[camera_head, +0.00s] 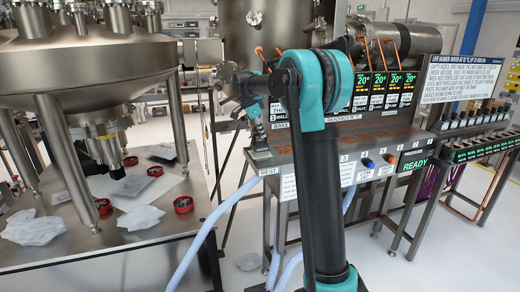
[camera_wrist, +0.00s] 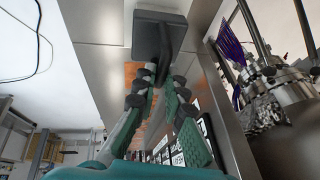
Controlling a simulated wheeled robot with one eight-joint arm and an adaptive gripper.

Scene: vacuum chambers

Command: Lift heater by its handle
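The heater is a dark grey block (camera_wrist: 160,32) at the top of the wrist view, with a dark bar-like handle (camera_wrist: 165,62) running toward my gripper. In the head view a small dark block (camera_head: 260,154) sits on the metal bench beside the REST label, under my gripper (camera_head: 253,116). In the wrist view my gripper (camera_wrist: 161,80) has its green-padded fingers on either side of the handle, tips close to it. Whether the pads touch the handle cannot be told. The block appears to rest on the bench.
The metal bench (camera_head: 275,180) carries glowing readouts, a READY sign (camera_head: 415,164) and coloured knobs. A large steel chamber (camera_head: 85,65) stands at left above a table with red-rimmed parts and wrapped sheets. Pale blue hoses (camera_head: 205,235) hang in front of the bench.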

